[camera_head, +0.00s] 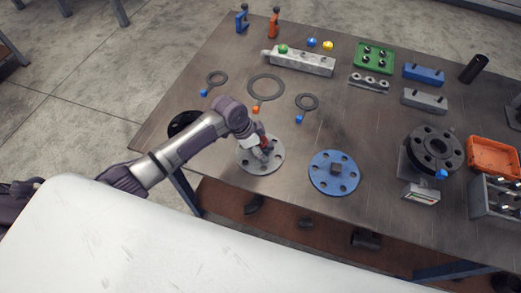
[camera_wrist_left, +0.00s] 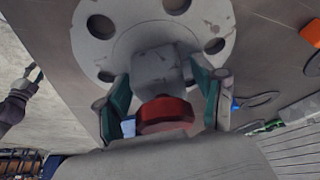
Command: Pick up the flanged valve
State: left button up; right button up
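The flanged valve is a grey, worn flange (camera_head: 262,160) with bolt holes and a grey block carrying a red knob; it stands near the table's front left edge. In the left wrist view its flange (camera_wrist_left: 214,25) fills the top, with the block (camera_wrist_left: 158,72) and red knob (camera_wrist_left: 165,114) below. My left gripper (camera_head: 259,150) is down at the valve. In the wrist view its teal fingers (camera_wrist_left: 160,70) stand either side of the block, close to it; contact cannot be made out. A small purple arm part, likely my right one (camera_wrist_left: 22,98), shows at the left edge.
A blue flange (camera_head: 322,181) lies right of the valve on the table (camera_head: 215,125). Ring gaskets with orange (camera_head: 256,109) and blue (camera_head: 299,119) tabs lie behind. A black flange (camera_head: 435,140) and an orange crate (camera_head: 493,142) stand at the right.

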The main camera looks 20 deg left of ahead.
aim_at(262, 140)
pick_arm(q)
grip_shut()
jog(key=shift+r, duration=0.1)
jog(key=shift+w+r, duration=0.1)
jog(key=shift+r, duration=0.5)
jog(key=r+b, duration=0.1)
jog(key=r, duration=0.2)
jog(key=shift+d, duration=0.2)
jog(key=s+d+r+b, duration=0.1)
jog(key=d+r+b, duration=0.2)
jog(key=d+r, duration=0.4)
jog(key=shift+s+d, duration=0.4)
jog(key=shift+d, duration=1.75)
